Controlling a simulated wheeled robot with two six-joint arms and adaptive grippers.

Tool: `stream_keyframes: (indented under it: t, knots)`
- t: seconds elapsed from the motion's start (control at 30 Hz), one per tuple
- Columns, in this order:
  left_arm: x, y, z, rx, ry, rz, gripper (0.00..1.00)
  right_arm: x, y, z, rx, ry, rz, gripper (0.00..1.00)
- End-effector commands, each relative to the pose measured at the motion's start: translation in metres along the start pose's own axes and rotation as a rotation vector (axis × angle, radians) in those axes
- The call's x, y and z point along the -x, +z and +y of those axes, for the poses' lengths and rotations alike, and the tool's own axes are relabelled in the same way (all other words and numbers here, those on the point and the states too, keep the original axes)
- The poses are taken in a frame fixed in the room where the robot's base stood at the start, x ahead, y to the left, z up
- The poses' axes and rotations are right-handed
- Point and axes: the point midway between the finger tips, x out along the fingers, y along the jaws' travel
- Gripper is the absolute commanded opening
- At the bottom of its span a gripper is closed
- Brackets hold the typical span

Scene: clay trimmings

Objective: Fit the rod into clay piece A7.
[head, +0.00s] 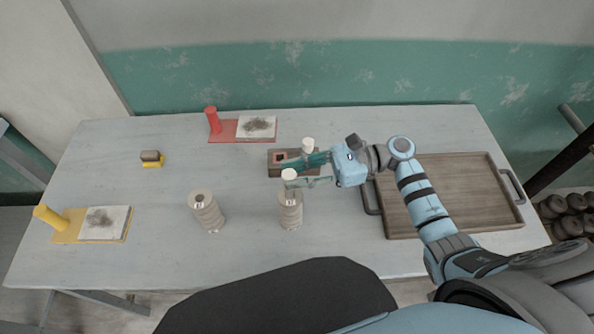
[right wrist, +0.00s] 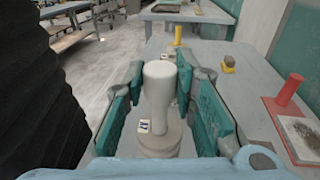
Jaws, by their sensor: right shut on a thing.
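A white rod (head: 289,175) with a wide rounded head stands upright between the teal fingers of my right gripper (head: 291,172), which is shut on it. The rod also shows in the right wrist view (right wrist: 159,95). It is over a ribbed beige clay piece (head: 290,212), whose top with a small label (right wrist: 145,126) shows below the fingers. The rod's lower end meets the clay top in the picture; I cannot tell how deep it sits. A second ribbed clay piece (head: 207,214) with a dark hole on top stands to the left. The labels are too small to read.
A second white-topped rod (head: 308,146) stands in a brown wooden block (head: 276,171) just behind my fingers. A wooden tray (head: 455,225) is at right. A red stand (head: 229,138), a yellow stand (head: 68,237) and a small yellow-grey tool (head: 151,157) lie elsewhere. The table's left middle is clear.

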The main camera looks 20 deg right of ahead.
Motion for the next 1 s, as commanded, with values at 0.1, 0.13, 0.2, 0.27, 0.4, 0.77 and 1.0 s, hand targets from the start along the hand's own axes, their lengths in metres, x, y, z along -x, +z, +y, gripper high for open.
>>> stream_keyframes:
  t: [0.1,0.13,0.2,0.27,0.4,0.77,1.0]
  knots:
    - [-0.003,0.000,0.000,0.000,0.000,0.000,0.48,0.000,-0.004,0.000,0.000,0.000,0.000,0.00]
    - [-0.003,0.000,0.000,0.000,0.000,0.000,0.48,0.000,-0.005,0.000,0.000,0.000,0.000,0.00]
    - [-0.004,0.000,0.000,0.000,0.000,0.000,0.48,-0.001,-0.006,0.000,-0.001,0.000,0.000,0.00]
    - [-0.004,0.000,0.000,0.000,0.000,0.000,0.48,-0.001,-0.005,0.000,0.000,0.000,0.000,0.33]
    - [-0.004,0.000,0.000,0.000,0.000,0.000,0.48,-0.001,-0.005,0.000,0.000,0.000,0.000,0.48]
    - [-0.003,0.001,-0.001,0.000,-0.002,-0.001,0.48,0.011,-0.006,0.000,-0.002,0.000,0.003,0.48]
    - [-0.003,0.001,0.000,0.000,-0.001,0.000,0.48,0.074,-0.005,-0.001,-0.002,-0.002,0.004,0.48]
